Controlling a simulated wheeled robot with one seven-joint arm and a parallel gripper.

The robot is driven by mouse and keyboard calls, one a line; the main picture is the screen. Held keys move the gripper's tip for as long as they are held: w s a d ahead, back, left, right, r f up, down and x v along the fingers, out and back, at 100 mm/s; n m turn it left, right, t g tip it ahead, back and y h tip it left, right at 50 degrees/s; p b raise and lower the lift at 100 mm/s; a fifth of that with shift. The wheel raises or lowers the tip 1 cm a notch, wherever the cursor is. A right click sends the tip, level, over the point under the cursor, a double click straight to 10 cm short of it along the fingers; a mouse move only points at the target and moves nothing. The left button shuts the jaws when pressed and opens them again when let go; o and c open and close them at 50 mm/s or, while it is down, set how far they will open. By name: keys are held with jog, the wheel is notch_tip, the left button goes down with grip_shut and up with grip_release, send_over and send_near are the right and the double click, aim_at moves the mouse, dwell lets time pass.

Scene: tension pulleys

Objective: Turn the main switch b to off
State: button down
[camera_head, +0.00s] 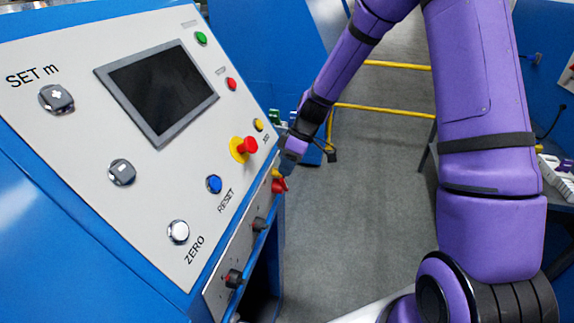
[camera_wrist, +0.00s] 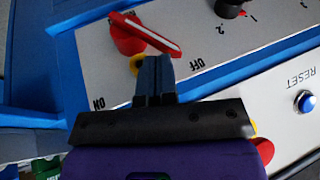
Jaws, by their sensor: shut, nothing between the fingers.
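The main switch is a red rotary knob (camera_wrist: 128,38) on the grey lower panel strip, with a white-edged handle and some yellow beside it. In the wrist view one end of its handle points near the OFF label (camera_wrist: 194,63); the ON label (camera_wrist: 98,103) is farther to the lower left. In the head view the red switch (camera_head: 279,186) sits at the strip's far end, partly hidden by my gripper. My gripper (camera_wrist: 153,60) is shut and empty, its tips right beside the handle; I cannot tell whether they touch. No letter b is readable.
The sloped panel above carries a screen (camera_head: 156,90), a red emergency button on yellow (camera_head: 243,148) and a blue RESET button (camera_head: 214,184). Black knobs (camera_head: 233,278) sit on the same strip as the switch. The grey floor (camera_head: 365,190) to the right is open.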

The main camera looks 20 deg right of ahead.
jog(key=shift+s+a+f, duration=0.2)
jog(key=shift+s+a, duration=0.15)
jog(key=shift+s, duration=0.15)
jog(key=shift+s+a+f, duration=0.15)
jog(key=shift+s+a, duration=0.2)
jog(key=shift+s, duration=0.1)
jog(key=shift+w+d, duration=0.1)
